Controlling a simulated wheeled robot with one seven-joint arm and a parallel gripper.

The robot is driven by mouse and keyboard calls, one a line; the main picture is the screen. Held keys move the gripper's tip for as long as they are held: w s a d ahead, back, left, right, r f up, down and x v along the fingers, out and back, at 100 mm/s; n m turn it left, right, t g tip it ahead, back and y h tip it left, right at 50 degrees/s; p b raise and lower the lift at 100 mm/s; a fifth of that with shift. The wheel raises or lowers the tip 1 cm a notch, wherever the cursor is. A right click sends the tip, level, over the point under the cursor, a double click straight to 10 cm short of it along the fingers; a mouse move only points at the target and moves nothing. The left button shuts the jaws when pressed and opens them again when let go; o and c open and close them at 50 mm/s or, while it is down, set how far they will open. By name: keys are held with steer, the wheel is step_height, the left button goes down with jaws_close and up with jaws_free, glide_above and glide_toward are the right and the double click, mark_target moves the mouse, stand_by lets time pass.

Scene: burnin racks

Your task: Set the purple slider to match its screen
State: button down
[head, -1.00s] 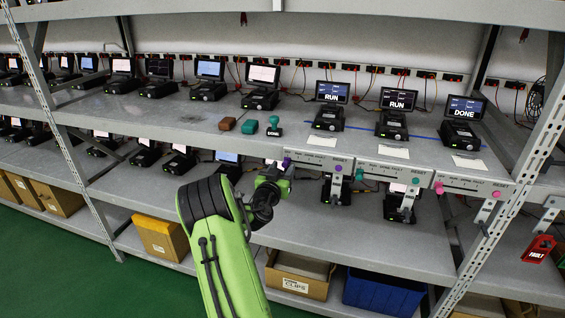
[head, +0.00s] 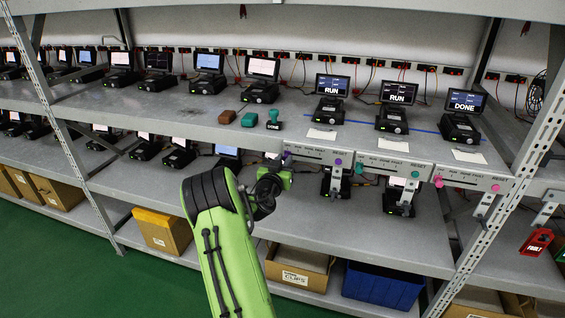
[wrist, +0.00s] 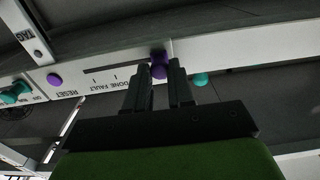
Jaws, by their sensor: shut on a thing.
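The purple slider knob (wrist: 158,70) sits between my gripper's (wrist: 157,78) two dark fingers, which are shut on it. Its white panel (head: 312,154) is at the shelf edge; in the wrist view the panel (wrist: 110,78) appears upside down. The knob is beyond the DONE mark, on the side away from FAULT and RESET. The RUN label is hidden behind the fingers. A purple RESET button (wrist: 54,79) is at the panel's other end and also shows in the head view (head: 337,162). The screen (head: 332,85) above this panel reads RUN.
Neighbouring panels have a teal button (head: 415,174) and a pink knob (head: 439,181). Their screens read RUN (head: 398,95) and DONE (head: 466,103). A brown block (head: 227,117), a teal block (head: 250,119) and a teal stamp (head: 273,120) stand on the shelf left of the panel.

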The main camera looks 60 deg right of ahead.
mark_target(298, 155)
steer(key=s, duration=0.2)
steer(key=s+b, duration=0.1)
steer(key=shift+s+d, duration=0.25)
steer(key=shift+w, duration=0.1)
steer(key=c, duration=1)
jaws_free()
steer(key=a+b, duration=0.2)
steer(key=a, duration=0.3)
steer(key=s+a+b, duration=0.1)
steer(key=a+b, duration=0.1)
steer(key=a, duration=0.3)
steer(key=s+a+b, duration=0.1)
steer(key=a+b, duration=0.1)
steer(key=a, duration=0.3)
steer(key=shift+s+a+b, duration=0.25)
steer(key=shift+a+b, duration=0.05)
steer(key=shift+b, duration=0.1)
